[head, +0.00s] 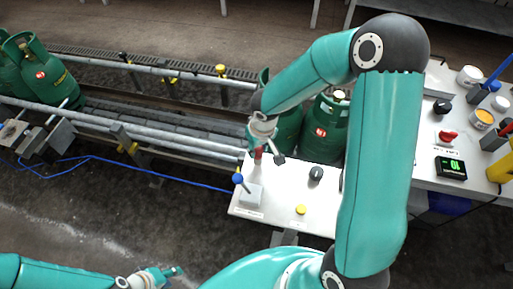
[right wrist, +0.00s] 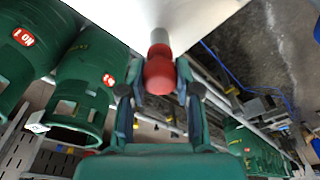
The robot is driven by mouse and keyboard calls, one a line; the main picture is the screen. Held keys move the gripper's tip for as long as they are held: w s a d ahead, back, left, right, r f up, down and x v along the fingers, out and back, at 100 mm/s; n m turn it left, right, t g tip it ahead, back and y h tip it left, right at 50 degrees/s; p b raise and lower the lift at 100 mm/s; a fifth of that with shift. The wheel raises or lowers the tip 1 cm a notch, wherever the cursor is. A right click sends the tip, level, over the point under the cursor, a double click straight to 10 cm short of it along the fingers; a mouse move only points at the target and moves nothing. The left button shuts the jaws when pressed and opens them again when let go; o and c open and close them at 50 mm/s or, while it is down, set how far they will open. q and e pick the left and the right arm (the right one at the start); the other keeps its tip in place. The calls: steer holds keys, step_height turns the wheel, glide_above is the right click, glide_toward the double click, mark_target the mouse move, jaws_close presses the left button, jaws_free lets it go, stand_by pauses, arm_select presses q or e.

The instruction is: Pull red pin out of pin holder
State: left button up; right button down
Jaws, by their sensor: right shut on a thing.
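The red pin (head: 258,153) stands at the far left part of the white control panel (head: 272,212) in the head view. In the right wrist view the red pin (right wrist: 159,75) shows its rounded red head with a grey metal part between it and the white panel. My right gripper (right wrist: 159,88) has its fingers on both sides of the red head and is shut on it. In the head view my right gripper (head: 264,150) partly covers the pin. A separate pin holder cannot be made out clearly. My left gripper (head: 174,272) is low at the left, away from the panel, its jaw opening unclear.
A blue-knobbed lever (head: 238,178), a black knob (head: 316,174) and a yellow button (head: 300,210) are on the panel. Green gas cylinders (head: 327,130) stand on the conveyor behind. A side table at the right holds a red button (head: 447,136) and small jars.

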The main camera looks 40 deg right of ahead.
steer(key=shift+r, duration=0.2)
steer(key=shift+r+p, duration=0.45)
steer(key=shift+r, duration=0.2)
steer(key=shift+r, duration=0.1)
steer(key=shift+r+p, duration=0.4)
steer(key=shift+r, duration=0.25)
steer(key=shift+r, duration=0.15)
steer(key=shift+r+p, duration=0.4)
steer(key=shift+r, duration=0.25)
steer(key=shift+r, duration=0.1)
